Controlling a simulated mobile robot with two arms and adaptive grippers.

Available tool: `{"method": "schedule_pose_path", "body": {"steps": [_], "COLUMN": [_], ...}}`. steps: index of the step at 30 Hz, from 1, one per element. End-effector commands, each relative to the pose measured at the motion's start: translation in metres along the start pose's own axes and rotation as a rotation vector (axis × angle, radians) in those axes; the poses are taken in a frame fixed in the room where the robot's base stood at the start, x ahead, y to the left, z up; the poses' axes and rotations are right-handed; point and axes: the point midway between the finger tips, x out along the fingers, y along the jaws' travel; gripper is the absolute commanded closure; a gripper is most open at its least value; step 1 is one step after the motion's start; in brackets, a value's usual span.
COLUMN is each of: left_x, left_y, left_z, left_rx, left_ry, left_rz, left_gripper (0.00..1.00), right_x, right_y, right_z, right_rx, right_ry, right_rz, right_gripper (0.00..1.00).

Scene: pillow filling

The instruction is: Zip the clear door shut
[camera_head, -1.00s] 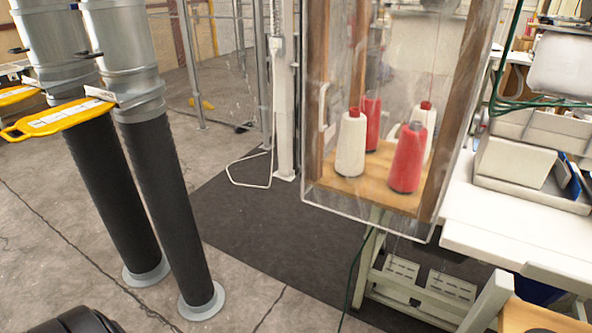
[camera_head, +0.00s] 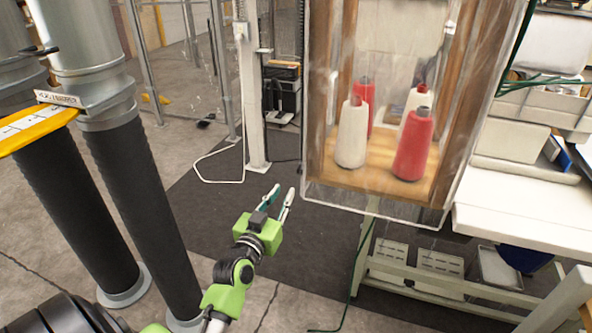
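The clear door (camera_head: 385,198) is a transparent sheet over the front of a wooden cabinet, in the middle right of the head view. Behind it, red and white thread cones (camera_head: 413,145) stand on a wooden shelf (camera_head: 375,178). No zip or zip pull can be made out. My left gripper (camera_head: 281,197), green with slim fingers, is in front of the cabinet, below and left of the door's lower left corner. Its fingers point up and are spread apart, with nothing between them. It is apart from the door. My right gripper is not in view.
Two thick black hoses with metal collars (camera_head: 90,60) and a yellow handle (camera_head: 35,128) stand at the left. A white table (camera_head: 525,215) adjoins the cabinet at the right. A white post (camera_head: 250,90) stands left of the cabinet. The dark mat (camera_head: 215,205) has free room.

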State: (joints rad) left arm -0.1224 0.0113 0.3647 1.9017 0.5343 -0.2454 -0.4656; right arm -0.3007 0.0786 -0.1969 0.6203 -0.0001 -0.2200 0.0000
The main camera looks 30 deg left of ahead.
Motion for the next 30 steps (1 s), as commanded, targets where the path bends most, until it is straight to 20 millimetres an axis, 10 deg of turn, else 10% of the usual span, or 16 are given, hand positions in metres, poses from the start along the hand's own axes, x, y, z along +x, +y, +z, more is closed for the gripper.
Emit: {"method": "schedule_pose_path", "body": {"steps": [15, 30], "left_x": [0.101, 0.119], "left_y": [0.001, 0.000], "left_z": [0.000, 0.001], "left_rx": [0.001, 0.001], "left_ry": [-0.001, -0.001], "left_rz": [0.001, 0.001], "left_gripper": [0.80, 0.80], "right_x": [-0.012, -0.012], "right_y": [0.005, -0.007], "right_z": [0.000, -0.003], "right_rx": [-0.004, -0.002], "right_ry": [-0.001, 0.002], "right_rz": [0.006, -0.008], "right_gripper": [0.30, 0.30]}}
